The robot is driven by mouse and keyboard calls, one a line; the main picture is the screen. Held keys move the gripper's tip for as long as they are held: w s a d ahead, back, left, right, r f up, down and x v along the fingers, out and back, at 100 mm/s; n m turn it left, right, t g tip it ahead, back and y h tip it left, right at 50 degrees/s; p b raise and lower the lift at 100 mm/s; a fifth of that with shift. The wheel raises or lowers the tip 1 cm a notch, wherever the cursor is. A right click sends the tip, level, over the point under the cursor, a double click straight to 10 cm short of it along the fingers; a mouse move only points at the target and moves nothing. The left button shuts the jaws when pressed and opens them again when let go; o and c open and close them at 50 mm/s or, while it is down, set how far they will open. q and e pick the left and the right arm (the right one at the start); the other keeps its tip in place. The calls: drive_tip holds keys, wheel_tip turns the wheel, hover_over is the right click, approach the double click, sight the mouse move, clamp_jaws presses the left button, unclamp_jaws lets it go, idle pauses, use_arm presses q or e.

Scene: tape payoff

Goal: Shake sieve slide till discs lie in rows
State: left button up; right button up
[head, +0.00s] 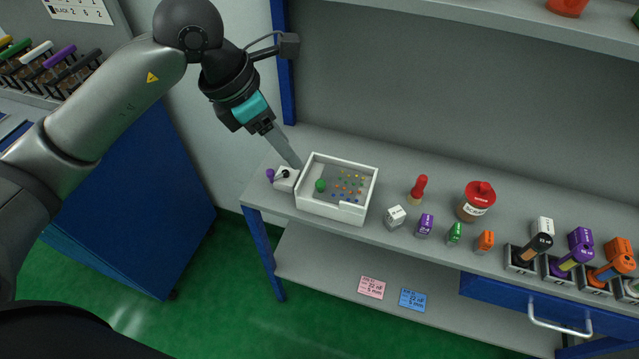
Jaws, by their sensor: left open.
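A white square tray (308,206) with a grey floor sits near the left end of the grey workbench. Several small discs, orange, yellow, green and blue, lie in its right half, roughly in lines; they are too small to tell how exactly they line up. A green knob (320,185) stands in its left part. A small white block (286,179) with a dark knob and a purple ball (270,174) sits at its left side. My left gripper (296,163) points down by the tray's back left corner, open; contact cannot be told. My right gripper is out of view.
Right of the tray stand a white-capped block (395,216), a red-topped tool (418,189), small purple, green and orange blocks, and a red-lidded jar (476,201). Dark, purple and orange handled tools stand in holders farther right. A blue post (284,65) rises behind my gripper.

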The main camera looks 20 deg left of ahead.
use_arm(q)
drive_tip(key=b, duration=0.2)
approach(319, 183)
drive_tip(key=shift+y, duration=0.3)
drive_tip(key=x, duration=0.8)
drive_tip(key=shift+d, duration=0.3)
drive_tip(key=shift+c, duration=0.4)
clamp_jaws()
